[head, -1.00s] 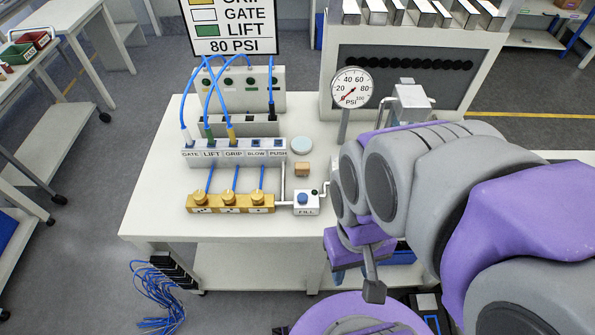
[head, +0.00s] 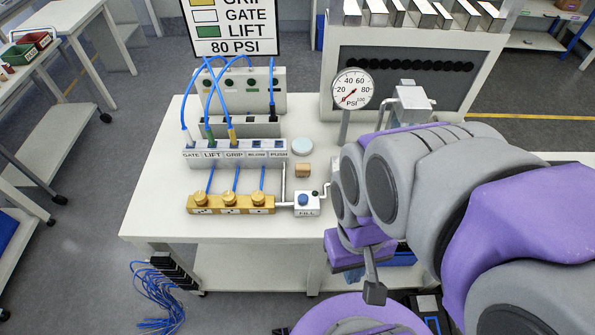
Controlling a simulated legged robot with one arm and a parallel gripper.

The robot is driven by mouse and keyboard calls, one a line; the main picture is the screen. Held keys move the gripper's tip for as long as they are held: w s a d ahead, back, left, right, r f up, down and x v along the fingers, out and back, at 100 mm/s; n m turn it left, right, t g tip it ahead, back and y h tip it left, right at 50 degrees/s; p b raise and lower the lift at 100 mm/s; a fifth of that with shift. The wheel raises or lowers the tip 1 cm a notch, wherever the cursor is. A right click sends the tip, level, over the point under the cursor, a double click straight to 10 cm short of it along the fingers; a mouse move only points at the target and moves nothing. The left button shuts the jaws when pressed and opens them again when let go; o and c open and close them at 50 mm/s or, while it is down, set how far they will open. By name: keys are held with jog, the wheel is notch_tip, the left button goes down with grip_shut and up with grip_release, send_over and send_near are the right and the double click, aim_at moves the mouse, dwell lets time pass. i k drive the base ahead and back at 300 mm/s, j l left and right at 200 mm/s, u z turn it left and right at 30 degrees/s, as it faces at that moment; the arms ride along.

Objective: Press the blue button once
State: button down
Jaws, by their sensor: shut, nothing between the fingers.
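The blue button (head: 303,198) is a round knob on top of a small white box labelled FILL (head: 306,211). The box stands near the front edge of the white table, at the right end of a brass valve block. The button is in plain view with nothing on it. My gripper (head: 374,291) is shut and empty. It hangs below my folded grey and purple arm, to the right of the FILL box and nearer to me, apart from the button.
The brass block (head: 231,204) with several knobs lies left of the button. A labelled port block (head: 232,153) with blue hoses stands behind it. A wooden cube (head: 302,170) and a pale disc (head: 302,146) sit behind the box. A PSI gauge (head: 352,89) stands further back.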

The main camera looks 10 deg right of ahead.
aim_at(302, 198)
jog(key=j, duration=1.5)
jog(key=k+u, duration=0.05)
jog(key=k, duration=0.05)
